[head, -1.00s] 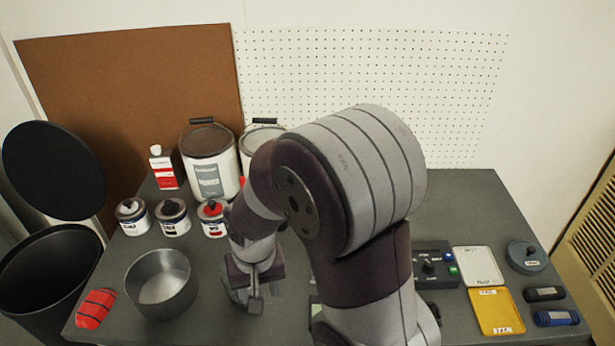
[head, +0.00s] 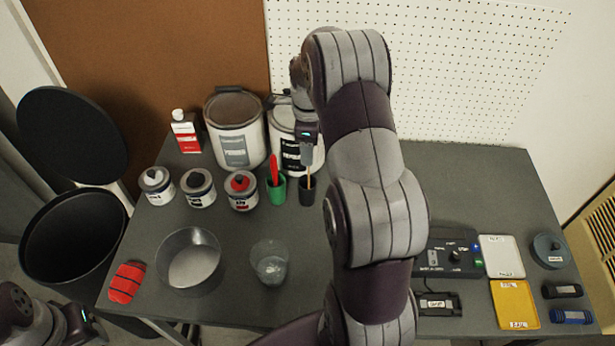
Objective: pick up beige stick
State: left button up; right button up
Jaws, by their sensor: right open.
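A thin beige stick (head: 309,179) stands in a small dark cup (head: 307,194) near the middle of the table, and only a short part of it shows above the rim. My right gripper (head: 308,158) is open and points down just above the stick, in front of a white paint can. I cannot tell whether its fingers are around the stick's top or only over it. My left arm (head: 40,322) shows at the lower left corner, off the table; its fingers are not clear.
A green cup (head: 277,191) with a red-handled tool stands close left of the dark cup. Large cans (head: 235,130) stand behind. A clear glass (head: 269,265) and a metal bowl (head: 190,262) stand in front. A control box (head: 447,254) is at the right.

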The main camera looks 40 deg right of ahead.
aim_at(309, 176)
notch_tip(309, 176, down, 3)
jog(key=shift+s+r, duration=0.15)
jog(key=shift+r, duration=0.05)
grip_shut()
jog(key=shift+r, duration=0.1)
